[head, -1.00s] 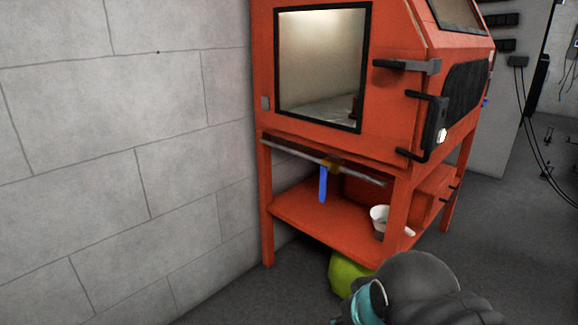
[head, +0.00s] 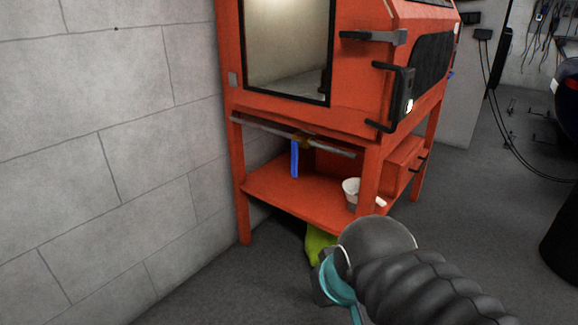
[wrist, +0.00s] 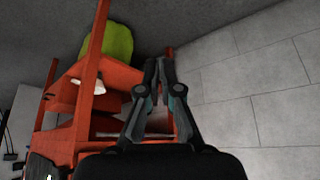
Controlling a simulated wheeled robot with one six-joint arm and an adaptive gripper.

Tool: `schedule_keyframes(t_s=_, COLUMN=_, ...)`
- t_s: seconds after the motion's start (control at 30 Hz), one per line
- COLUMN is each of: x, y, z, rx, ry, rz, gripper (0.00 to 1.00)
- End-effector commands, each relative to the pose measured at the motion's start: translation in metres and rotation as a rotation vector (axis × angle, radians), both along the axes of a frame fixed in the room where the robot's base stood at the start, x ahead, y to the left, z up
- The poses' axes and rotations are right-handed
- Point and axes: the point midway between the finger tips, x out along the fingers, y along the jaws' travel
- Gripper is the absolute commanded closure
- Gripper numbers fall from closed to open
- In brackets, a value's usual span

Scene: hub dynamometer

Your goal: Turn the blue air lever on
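The blue air lever (head: 295,158) hangs straight down from a brass-coloured valve (head: 302,140) on a grey pipe (head: 262,129). The pipe runs under the orange cabinet's upper body, and the lever stands roughly crosswise to it. In the wrist view my gripper (wrist: 159,66) has its fingertips together with nothing seen between them. The pipe shows behind the fingers in the wrist view (wrist: 108,134). The lever cannot be made out there, and the fingers may hide it. In the head view my arm is at the lower right, apart from the lever, and the fingers are hidden.
The orange cabinet (head: 300,212) has legs and a lower shelf. A white cup (head: 350,188) stands on the shelf near the front leg (head: 369,185). A yellow-green object (head: 318,247) lies beneath. A grey block wall (head: 130,150) closes the left side; grey floor is open at right.

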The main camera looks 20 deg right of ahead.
Motion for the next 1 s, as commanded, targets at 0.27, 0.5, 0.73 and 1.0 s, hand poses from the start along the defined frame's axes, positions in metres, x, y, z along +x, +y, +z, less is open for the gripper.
schedule_keyframes(t_s=0.27, x=0.021, y=0.018, z=-0.045, rx=-0.008, ry=0.151, rz=0.059, gripper=1.0)
schedule_keyframes(t_s=0.5, x=0.059, y=0.027, z=-0.066, rx=-0.065, ry=0.243, rz=0.124, gripper=1.0)
schedule_keyframes(t_s=0.73, x=0.101, y=0.031, z=-0.085, rx=-0.166, ry=0.32, rz=0.196, gripper=1.0)
schedule_keyframes(t_s=1.0, x=0.156, y=0.034, z=-0.111, rx=-0.315, ry=0.399, rz=0.275, gripper=1.0)
